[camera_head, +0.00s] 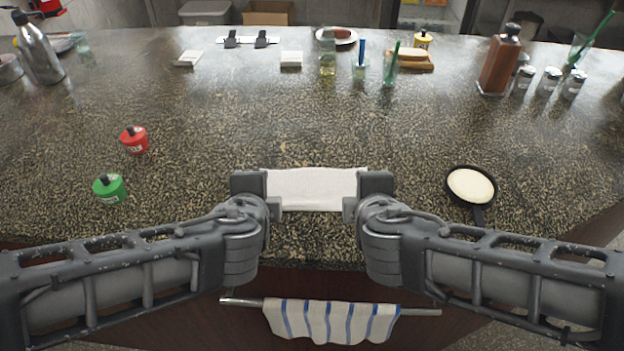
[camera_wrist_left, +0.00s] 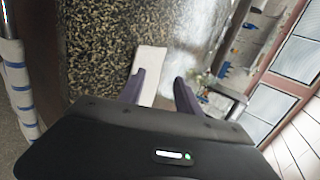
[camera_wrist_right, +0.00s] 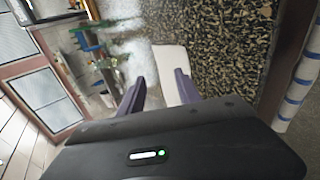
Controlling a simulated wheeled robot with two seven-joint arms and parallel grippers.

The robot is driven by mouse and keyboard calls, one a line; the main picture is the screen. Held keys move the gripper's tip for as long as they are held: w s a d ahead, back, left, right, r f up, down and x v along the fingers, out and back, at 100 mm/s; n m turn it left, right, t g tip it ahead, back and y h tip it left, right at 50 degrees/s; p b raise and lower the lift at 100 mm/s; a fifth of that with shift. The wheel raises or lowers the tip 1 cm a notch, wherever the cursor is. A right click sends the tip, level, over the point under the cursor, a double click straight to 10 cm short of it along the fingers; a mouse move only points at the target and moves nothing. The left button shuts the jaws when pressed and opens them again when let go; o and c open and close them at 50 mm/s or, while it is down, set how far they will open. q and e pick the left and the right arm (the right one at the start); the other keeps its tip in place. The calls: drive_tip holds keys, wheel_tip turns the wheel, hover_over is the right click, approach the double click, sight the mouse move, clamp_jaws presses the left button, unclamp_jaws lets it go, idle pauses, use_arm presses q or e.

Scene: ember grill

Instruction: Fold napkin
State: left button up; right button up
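A white napkin (camera_head: 316,188) lies on the speckled counter near its front edge, between my two grippers, as a wide flat strip. My left gripper (camera_head: 262,188) is at its left end and my right gripper (camera_head: 366,188) is at its right end. In the left wrist view the napkin (camera_wrist_left: 150,62) shows beyond the left fingers (camera_wrist_left: 160,90), which stand apart. In the right wrist view the napkin (camera_wrist_right: 172,68) shows beyond the right fingers (camera_wrist_right: 158,90), also apart. Whether either fingertip touches the cloth cannot be made out.
A black pan (camera_head: 470,187) with a pale round thing sits right of my right gripper. A green pot (camera_head: 109,188) and a red pot (camera_head: 134,140) stand at left. A striped towel (camera_head: 332,320) hangs on the front rail. The counter behind the napkin is clear.

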use_arm(q)
drive_tip(key=s+r, duration=0.3)
drive_tip(key=r, duration=0.1)
drive_tip(key=shift+s, duration=0.2)
use_arm(e)
drive_tip(key=s+r, duration=0.3)
drive_tip(key=r, duration=0.1)
drive_tip(key=shift+s, duration=0.2)
